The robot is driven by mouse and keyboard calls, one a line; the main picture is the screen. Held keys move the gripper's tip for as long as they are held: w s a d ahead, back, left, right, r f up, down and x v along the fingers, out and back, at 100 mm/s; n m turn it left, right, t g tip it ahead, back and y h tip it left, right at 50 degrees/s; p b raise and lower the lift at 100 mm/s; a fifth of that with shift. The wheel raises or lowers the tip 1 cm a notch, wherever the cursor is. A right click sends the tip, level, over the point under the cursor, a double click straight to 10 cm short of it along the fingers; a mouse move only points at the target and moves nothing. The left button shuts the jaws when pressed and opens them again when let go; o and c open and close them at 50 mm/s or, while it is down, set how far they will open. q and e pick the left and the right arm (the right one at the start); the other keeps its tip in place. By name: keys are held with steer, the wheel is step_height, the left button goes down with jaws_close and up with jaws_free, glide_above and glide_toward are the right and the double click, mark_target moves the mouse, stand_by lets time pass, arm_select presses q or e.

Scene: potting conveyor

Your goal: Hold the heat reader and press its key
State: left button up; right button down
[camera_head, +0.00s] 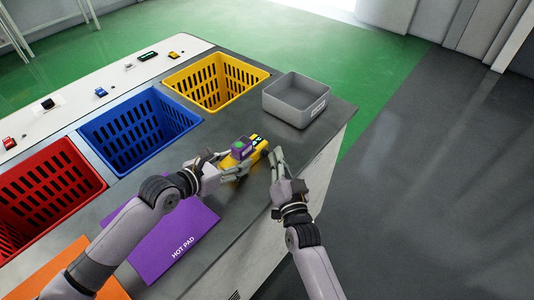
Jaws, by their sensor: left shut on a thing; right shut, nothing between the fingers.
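My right gripper (277,156) is shut and empty, just right of the reader's right end. I cannot tell whether its fingertips touch the reader. The key cannot be made out clearly.
A purple pad marked HOT PAD (185,243) and an orange pad (70,270) lie on the counter. Red (90,165), blue (190,105) and yellow (262,72) crates line the far side. A grey bin (284,112) stands beyond the grippers. Small devices sit on the white conveyor (75,112).

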mark_target(290, 168)
arm_select(q)
steer(key=shift+w+a+f, duration=0.1)
steer(key=shift+w+a, duration=0.05)
steer(key=shift+a, duration=0.2)
arm_select(e)
steer(key=shift+s+d+f, duration=0.35)
steer(key=shift+s+f, duration=0.25)
steer(key=shift+f, duration=0.05)
arm_select(q)
steer(key=shift+d, duration=0.1)
arm_select(e)
steer(key=shift+s+d+r, duration=0.15)
steer(key=shift+s+d, duration=0.45)
steer(key=shift+d, duration=0.1)
arm_select(q)
steer(key=shift+d, duration=0.15)
arm_select(e)
steer(key=shift+s+d+r, duration=0.1)
steer(key=shift+s+d, duration=0.05)
steer(key=shift+d, duration=0.25)
arm_select(q)
steer(key=o, duration=1.4)
steer(key=shift+c, duration=0.2)
